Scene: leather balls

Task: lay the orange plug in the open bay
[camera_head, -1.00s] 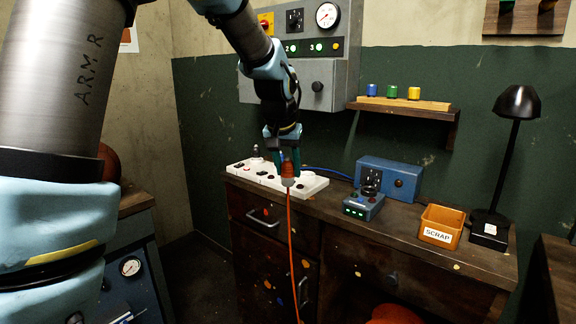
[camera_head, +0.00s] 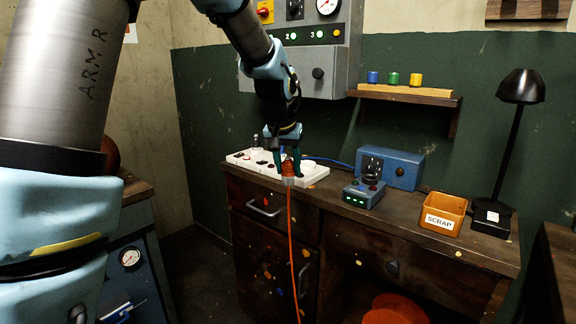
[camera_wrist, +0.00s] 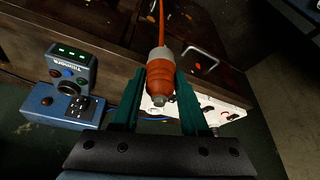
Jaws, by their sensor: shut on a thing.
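The orange plug (camera_head: 288,168), with a pale grey collar and an orange cable, is between the green fingertips of my gripper (camera_head: 287,164). In the wrist view the plug (camera_wrist: 160,75) is clamped between the two fingers of my gripper (camera_wrist: 160,98), its metal tip toward the palm and its cable running away. The white power strip (camera_head: 316,173) lies on the bench behind the plug, and part of it is hidden by the gripper. It also shows in the wrist view (camera_wrist: 230,110), beyond the fingers. I cannot make out which of its places is the open bay.
A small dark device with green lights (camera_head: 364,195) and a blue box (camera_head: 408,167) stand right of the strip. The orange scrap bin (camera_head: 443,212) and black lamp (camera_head: 520,87) are further right. The cable (camera_head: 293,250) hangs in front of the drawers.

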